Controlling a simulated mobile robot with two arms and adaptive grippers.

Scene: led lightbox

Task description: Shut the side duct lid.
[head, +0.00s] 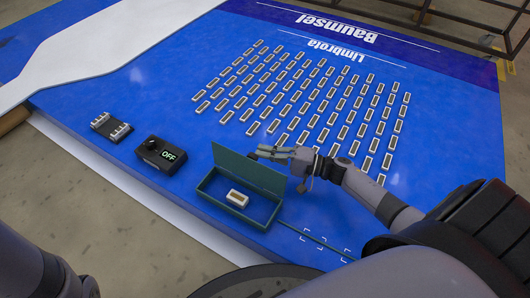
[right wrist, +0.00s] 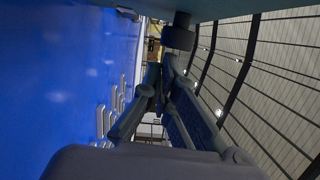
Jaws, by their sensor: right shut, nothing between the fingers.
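The side duct is a teal open-topped box (head: 208,187) near the front edge of the blue panel in the head view. Its teal lid (head: 236,166) stands raised along the back edge, so the duct is open. A small white LED block (head: 237,198) lies inside. My right gripper (head: 262,153) is shut and empty, at the lid's upper edge on its far side. I cannot tell whether it touches the lid. In the right wrist view its fingers (right wrist: 163,85) are close together, and a teal surface (right wrist: 240,8) crosses the top. My left gripper is out of view.
Rows of white LED blocks (head: 310,95) cover the panel behind the duct. A black box reading OFF (head: 161,154) and a small connector block (head: 110,126) stand to the left. A thin cable (head: 318,240) runs right from the duct. A white sheet (head: 100,45) lies at back left.

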